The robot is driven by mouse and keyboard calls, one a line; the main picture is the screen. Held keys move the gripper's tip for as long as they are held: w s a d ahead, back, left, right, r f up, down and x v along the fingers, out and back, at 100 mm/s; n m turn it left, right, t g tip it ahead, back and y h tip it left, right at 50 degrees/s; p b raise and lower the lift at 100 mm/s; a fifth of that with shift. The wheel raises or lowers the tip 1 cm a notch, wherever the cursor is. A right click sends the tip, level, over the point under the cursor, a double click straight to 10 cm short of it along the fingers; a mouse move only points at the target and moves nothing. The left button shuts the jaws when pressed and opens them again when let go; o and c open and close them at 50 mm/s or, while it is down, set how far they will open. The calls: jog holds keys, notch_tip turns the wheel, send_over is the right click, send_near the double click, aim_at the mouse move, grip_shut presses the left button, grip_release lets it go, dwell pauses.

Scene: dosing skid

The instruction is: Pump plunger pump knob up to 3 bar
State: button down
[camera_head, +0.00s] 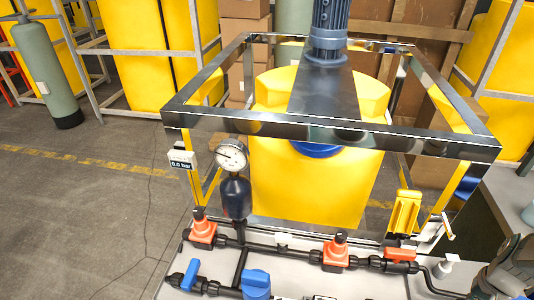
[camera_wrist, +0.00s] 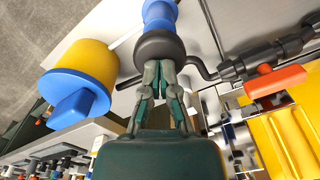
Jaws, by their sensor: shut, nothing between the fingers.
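A black rounded part on a blue shaft, apparently the plunger pump knob (camera_wrist: 160,44), is at the top middle of the wrist view. My gripper (camera_wrist: 161,68) has its fingertips at the lower edge of this part; I cannot tell whether they touch it. The fingers are shut with nothing between them. In the head view, a dial gauge (camera_head: 231,154) stands above a black vessel (camera_head: 236,197). A small display (camera_head: 182,163) beside it reads 0.0 bar. In the head view my arm is at the lower right edge, and the fingertips and knob cannot be made out there.
A yellow cylinder with a blue cap (camera_wrist: 80,75) is left of my fingers in the wrist view. Black piping carries orange valves (camera_head: 335,253) and blue handles (camera_head: 256,283). A metal frame (camera_head: 330,131) surrounds a yellow tank (camera_head: 310,190). Open floor is at the left.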

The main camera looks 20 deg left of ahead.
jog(key=shift+f, duration=1.35)
jog(key=shift+r, duration=1.65)
jog(key=shift+f, duration=1.6)
jog(key=shift+r, duration=1.6)
jog(key=shift+f, duration=0.3)
jog(key=shift+r, duration=0.3)
